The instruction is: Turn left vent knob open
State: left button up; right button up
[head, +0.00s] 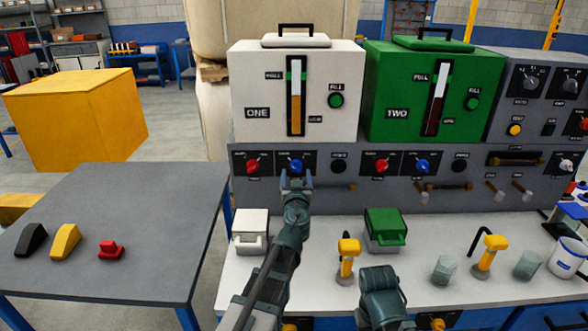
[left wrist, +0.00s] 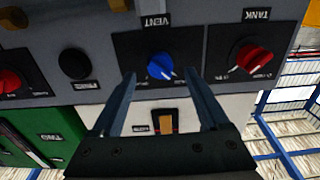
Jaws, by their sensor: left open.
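The left vent knob (head: 296,166) is the blue knob on the dark plate under the white tank marked ONE. It also shows in the left wrist view as a blue knob (left wrist: 159,66) below the label VENT, with a white mark towards its lower right. My left gripper (head: 297,182) is open right in front of this knob. In the left wrist view its two fingers (left wrist: 158,80) reach towards the plate, one on each side of the knob. I cannot tell whether they touch it. My right gripper's fingers are not visible.
A red tank knob (head: 252,167) is left of the vent knob, and a black knob (head: 339,166) is right of it. A handle bar sits just below. White (head: 252,230) and green (head: 385,228) boxes and yellow-topped tools stand on the bench.

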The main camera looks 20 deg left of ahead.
aim_at(296, 169)
pick_arm(q)
jog(key=x, duration=0.3)
jog(key=shift+w+a, duration=0.1)
jog(key=shift+w, duration=0.1)
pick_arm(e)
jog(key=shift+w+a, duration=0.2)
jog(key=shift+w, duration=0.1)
pick_arm(q)
grip_shut()
